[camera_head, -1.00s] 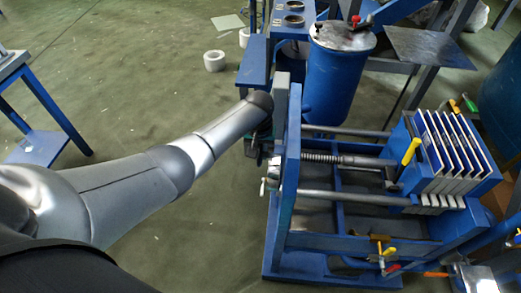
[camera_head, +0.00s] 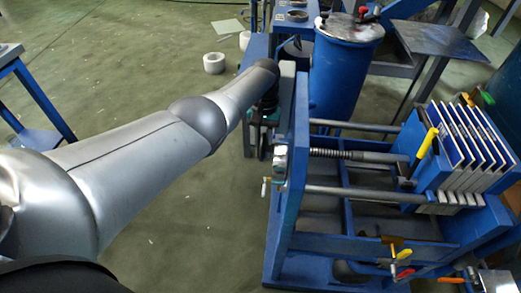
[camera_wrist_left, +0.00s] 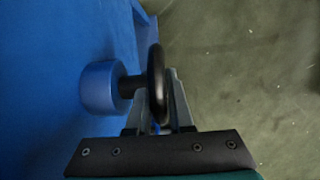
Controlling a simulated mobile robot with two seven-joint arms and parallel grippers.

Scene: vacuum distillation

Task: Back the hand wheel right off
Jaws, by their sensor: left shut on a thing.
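The hand wheel (camera_wrist_left: 156,85) shows in the left wrist view as a black rim seen nearly edge-on. A dark shaft joins it to a round blue hub (camera_wrist_left: 98,89) in front of a blue surface. My left gripper (camera_wrist_left: 160,100) is shut on the rim, with its fingers on either side. In the head view my left gripper (camera_head: 267,108) is at the outer side of the blue press's end plate (camera_head: 292,170), partly hidden under my wrist. I cannot make out the wheel clearly there. My right gripper is not in view.
The press has a threaded spindle (camera_head: 330,153), guide rods and a stack of plates (camera_head: 465,150) at right. A blue drum (camera_head: 345,70) stands behind it. A blue stand (camera_head: 290,20) is close beyond my wrist. Open floor (camera_head: 190,210) lies left of the press.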

